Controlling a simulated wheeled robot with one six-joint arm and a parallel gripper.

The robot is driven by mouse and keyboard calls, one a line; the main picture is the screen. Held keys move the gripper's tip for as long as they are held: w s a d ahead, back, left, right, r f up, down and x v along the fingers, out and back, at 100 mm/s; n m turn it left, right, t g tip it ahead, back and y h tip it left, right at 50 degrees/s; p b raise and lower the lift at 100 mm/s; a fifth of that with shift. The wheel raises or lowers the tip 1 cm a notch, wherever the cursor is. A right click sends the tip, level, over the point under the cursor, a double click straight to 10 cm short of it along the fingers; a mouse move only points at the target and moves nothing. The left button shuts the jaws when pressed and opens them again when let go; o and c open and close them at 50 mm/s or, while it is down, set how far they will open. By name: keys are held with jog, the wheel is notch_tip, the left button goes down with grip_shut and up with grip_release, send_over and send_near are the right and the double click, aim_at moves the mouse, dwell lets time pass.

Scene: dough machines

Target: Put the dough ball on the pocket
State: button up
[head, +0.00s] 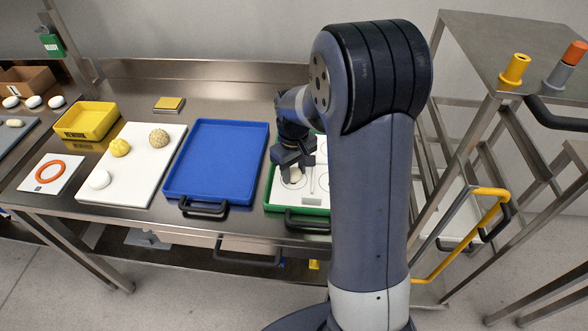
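My gripper (294,172) is low over the green tray (308,223), partly in front of it. A small pale, rounded thing (296,176), which looks like a dough ball, shows at the fingertips. I cannot tell whether the fingers grip it or whether it rests on the surface below. The tray holds a white sheet (310,198) with circle outlines that look like pockets. My arm hides the tray's right part.
An empty blue tray (218,160) with a black handle lies left of the green tray. A yellow bin (86,120), a card with an orange ring (50,173) and a yellow-topped block (169,103) are farther left. A metal rack (480,60) stands at right.

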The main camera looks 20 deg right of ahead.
aim_at(294, 170)
jog(key=o, duration=0.4)
jog(key=shift+r, duration=0.15)
notch_tip(294, 170, up, 12)
dwell(0.4)
